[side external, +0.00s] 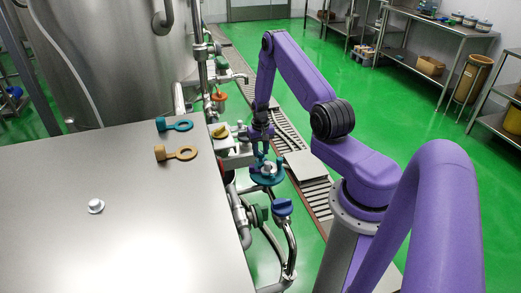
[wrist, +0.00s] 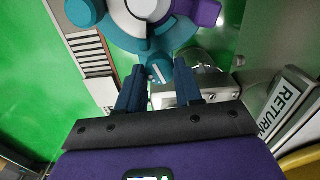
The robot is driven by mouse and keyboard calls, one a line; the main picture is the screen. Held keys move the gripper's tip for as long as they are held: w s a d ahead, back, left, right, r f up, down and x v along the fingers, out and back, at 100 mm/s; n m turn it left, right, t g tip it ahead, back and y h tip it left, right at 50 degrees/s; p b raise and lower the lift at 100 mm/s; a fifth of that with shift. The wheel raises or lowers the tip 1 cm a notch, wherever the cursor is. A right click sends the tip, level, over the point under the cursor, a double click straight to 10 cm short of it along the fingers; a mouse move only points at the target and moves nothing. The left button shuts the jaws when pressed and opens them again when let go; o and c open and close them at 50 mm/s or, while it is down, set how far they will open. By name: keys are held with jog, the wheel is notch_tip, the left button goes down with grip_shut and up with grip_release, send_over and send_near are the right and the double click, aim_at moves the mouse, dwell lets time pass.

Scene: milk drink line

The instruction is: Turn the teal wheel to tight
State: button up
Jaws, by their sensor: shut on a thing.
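The teal wheel (side external: 268,176) is a round handwheel on the pipework beside the steel counter, with knobs on its rim and a pale hub. In the wrist view the wheel (wrist: 125,42) fills the top and is partly cut off by the frame edge. My gripper (side external: 262,152) reaches down to the wheel's far side. In the wrist view my gripper (wrist: 159,70) has its two dark blue fingers either side of a teal knob (wrist: 157,72) of the wheel and is shut on it. I cannot read a tight mark.
A blue-handled valve (side external: 282,207) stands close in front of the wheel. A RETURN sign (wrist: 287,104) is near my gripper.

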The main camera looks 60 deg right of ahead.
aim_at(261, 152)
jog(key=m, duration=0.3)
jog(key=shift+m, duration=0.5)
jog(key=o, duration=1)
jog(key=shift+o, duration=0.2)
jog(key=shift+r, duration=0.1)
notch_tip(261, 152, up, 17)
jog(key=shift+r, duration=0.1)
